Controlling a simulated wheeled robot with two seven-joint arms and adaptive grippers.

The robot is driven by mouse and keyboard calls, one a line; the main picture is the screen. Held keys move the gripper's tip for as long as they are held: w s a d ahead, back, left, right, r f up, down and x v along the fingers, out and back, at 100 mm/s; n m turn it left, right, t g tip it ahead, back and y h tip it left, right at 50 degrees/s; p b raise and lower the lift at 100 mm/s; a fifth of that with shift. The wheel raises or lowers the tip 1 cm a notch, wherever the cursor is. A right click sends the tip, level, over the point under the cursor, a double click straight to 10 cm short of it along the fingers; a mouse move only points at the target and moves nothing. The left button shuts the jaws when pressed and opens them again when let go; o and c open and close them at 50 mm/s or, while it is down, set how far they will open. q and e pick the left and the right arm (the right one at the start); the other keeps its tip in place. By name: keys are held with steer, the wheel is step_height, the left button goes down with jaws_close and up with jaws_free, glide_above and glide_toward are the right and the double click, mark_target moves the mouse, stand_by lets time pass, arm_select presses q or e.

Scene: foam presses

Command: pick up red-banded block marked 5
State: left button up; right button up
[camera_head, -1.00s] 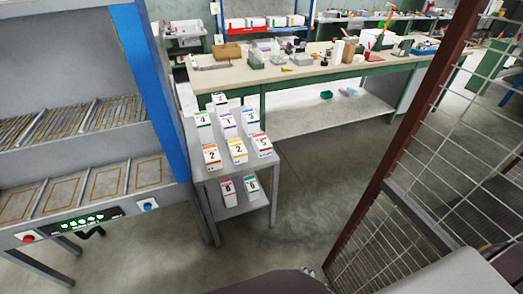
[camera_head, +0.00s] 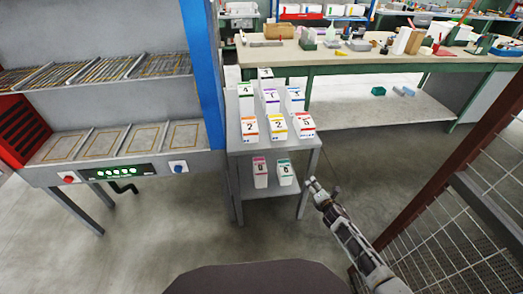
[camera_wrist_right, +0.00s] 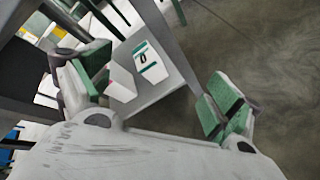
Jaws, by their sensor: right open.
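The red-banded block marked 5 (camera_head: 305,126) stands on the top of a small grey stand (camera_head: 245,148), at the right end of the front row. Its digit is small in the head view. My right gripper (camera_head: 313,187) is low in the picture, to the right of the stand and apart from the block. In the right wrist view my right gripper (camera_wrist_right: 160,95) is open with green finger pads. A white block with a green band (camera_wrist_right: 150,66) shows beyond the fingers. My left gripper is not in view.
An orange-banded block (camera_head: 249,129) and a yellow-banded block (camera_head: 276,127) stand left of the red one, with several blocks behind. Two blocks (camera_head: 260,173) (camera_head: 285,173) are on the lower shelf. A press (camera_head: 200,70) is left; a mesh fence (camera_head: 480,190) is right.

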arm_select(q)
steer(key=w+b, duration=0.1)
steer(key=b, duration=0.1)
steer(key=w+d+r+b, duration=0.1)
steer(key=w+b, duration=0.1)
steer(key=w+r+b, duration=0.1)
steer(key=b, duration=0.1)
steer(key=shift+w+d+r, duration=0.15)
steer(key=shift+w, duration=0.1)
arm_select(e)
steer(key=w+r+n+t, duration=0.1)
steer(key=w+r+n, duration=0.2)
steer(key=r, duration=0.3)
steer(key=w+a+r+n+t+y, duration=0.1)
steer(key=w+r+n+t, duration=0.1)
steer(key=r, duration=0.4)
steer(key=w+a+r+n+t, duration=0.1)
steer(key=w+r+n+t, duration=0.1)
steer(key=w+r+n, duration=0.2)
step_height(320, 180, up, 3)
steer(key=shift+w+a+f+n, duration=0.1)
steer(key=shift+w+a+n, duration=0.1)
steer(key=shift+n, duration=0.7)
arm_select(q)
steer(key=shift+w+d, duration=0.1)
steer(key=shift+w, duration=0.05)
